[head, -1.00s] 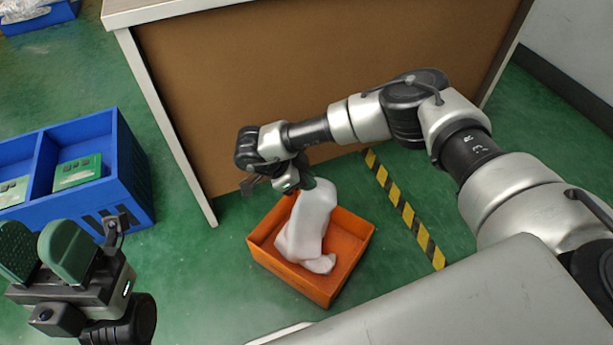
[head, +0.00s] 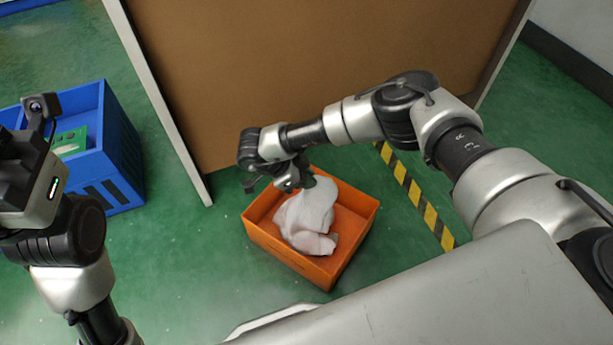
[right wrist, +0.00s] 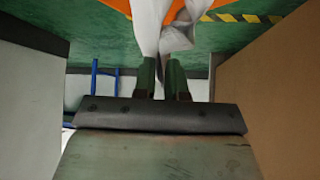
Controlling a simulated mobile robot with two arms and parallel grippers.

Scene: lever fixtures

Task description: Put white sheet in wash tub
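The white sheet (head: 308,212) lies bunched in the orange wash tub (head: 290,262), its upper end rising to my right gripper (head: 307,179). The tub stands on the floor. My right gripper is over the tub's back part. In the right wrist view its green fingers (right wrist: 161,80) are close together with the sheet (right wrist: 152,28) gathered at their tips, so it is shut on the sheet. A strip of the orange tub (right wrist: 120,5) shows at the top there. My left gripper (head: 12,160) is at the left edge; its fingertips are not visible.
A brown panel (head: 300,70) with a pale edge stands right behind the tub. A blue crate (head: 120,150) holding a green item is at the left. Yellow-black tape (head: 425,205) runs along the floor on the right. Green floor is clear left of the tub.

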